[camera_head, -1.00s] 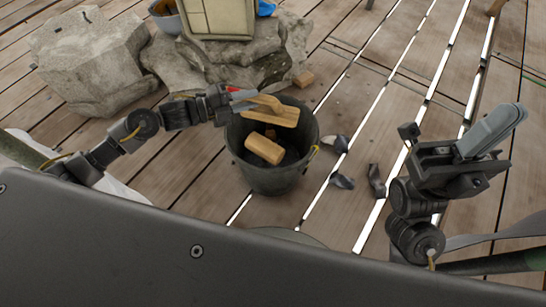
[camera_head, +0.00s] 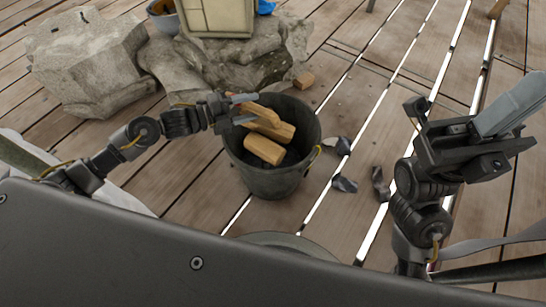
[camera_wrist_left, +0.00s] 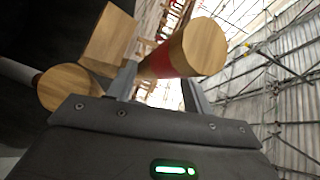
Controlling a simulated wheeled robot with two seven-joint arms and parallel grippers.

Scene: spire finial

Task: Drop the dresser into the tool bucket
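The dresser (camera_head: 258,112) looks like a pale wooden tool and lies at the mouth of the dark tool bucket (camera_head: 273,184), over its far left rim. In the left wrist view a round wooden handle with a red band (camera_wrist_left: 203,46) shows between and beyond the fingers. My left gripper (camera_head: 243,108) is above the bucket's left rim, its fingers spread with gaps beside the wood. Whether the dresser still touches a finger is unclear. Other wooden pieces (camera_head: 263,150) are in the bucket. My right gripper (camera_head: 510,105) is raised at the right, holding nothing visible; its finger gap is hidden.
Grey rocks (camera_head: 90,62) stand behind and left of the bucket, with a pale box (camera_head: 218,14) on top. Several dark shards (camera_head: 344,183) lie on the planks right of the bucket. The planks have open gaps.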

